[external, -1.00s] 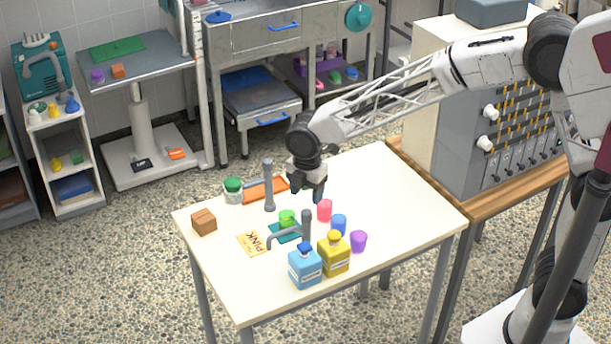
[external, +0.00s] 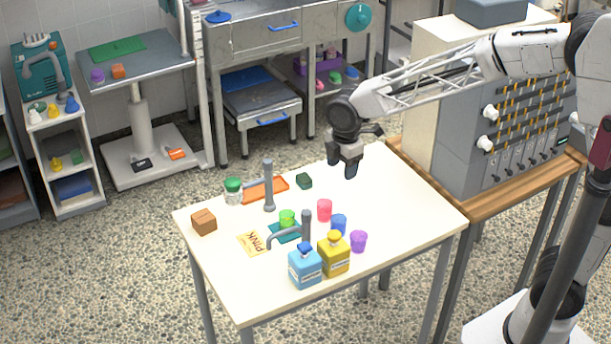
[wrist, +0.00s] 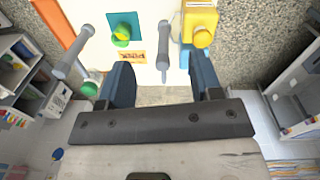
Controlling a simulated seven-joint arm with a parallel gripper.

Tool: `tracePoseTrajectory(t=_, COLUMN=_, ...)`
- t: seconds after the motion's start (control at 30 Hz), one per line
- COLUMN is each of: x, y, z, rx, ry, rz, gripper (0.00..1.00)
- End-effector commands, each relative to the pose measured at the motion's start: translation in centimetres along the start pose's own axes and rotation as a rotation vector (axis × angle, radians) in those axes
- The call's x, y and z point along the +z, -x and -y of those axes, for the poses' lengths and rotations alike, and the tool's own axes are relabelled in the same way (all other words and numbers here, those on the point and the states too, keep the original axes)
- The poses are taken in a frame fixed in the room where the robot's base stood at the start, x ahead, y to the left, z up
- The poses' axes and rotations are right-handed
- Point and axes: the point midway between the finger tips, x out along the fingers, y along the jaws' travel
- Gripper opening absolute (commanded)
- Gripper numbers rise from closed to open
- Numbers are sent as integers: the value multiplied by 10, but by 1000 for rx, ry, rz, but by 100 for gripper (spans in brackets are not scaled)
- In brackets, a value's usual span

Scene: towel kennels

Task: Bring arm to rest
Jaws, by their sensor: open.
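My gripper (external: 346,168) is open and empty above the back right part of the white table (external: 400,205). In the wrist view its two fingers (wrist: 160,85) stand wide apart with nothing between them. On the table, a green cup (external: 287,217) stands on a teal mat (external: 285,232). Red (external: 324,210), blue (external: 339,224) and purple (external: 358,241) cups stand to its right. A small dark green block (external: 304,181) lies left of my gripper, apart from it.
Two upright grey posts (external: 268,185) (external: 306,228) rise from the table. A blue bottle (external: 305,268) and a yellow bottle (external: 333,256) stand at the front. An orange tray (external: 265,189), a green-lidded jar (external: 233,190), a brown box (external: 204,222) and a PINK card (external: 254,242) lie leftward. The right side is clear.

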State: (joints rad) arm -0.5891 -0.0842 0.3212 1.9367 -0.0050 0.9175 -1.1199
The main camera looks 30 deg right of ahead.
Motion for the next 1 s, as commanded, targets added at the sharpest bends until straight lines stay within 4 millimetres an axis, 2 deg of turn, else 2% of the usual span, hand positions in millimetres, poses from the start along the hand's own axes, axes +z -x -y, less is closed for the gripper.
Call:
tracePoseTrajectory(t=0.03, x=19, y=9, z=5, rx=8, ry=-59, rz=-2, gripper=59)
tracePoseTrajectory(t=0.2, x=77, y=32, z=27, rx=29, ry=-269, rz=-9, gripper=59)
tracePoseTrajectory(t=0.5, x=166, y=62, z=79, rx=68, ry=-638, rz=-26, gripper=59)
tracePoseTrajectory(t=0.8, x=238, y=78, z=145, rx=107, ry=-1005, rz=-48, gripper=59)
tracePoseTrajectory(t=1.0, x=276, y=82, z=193, rx=133, ry=-1249, rz=-66, gripper=59)
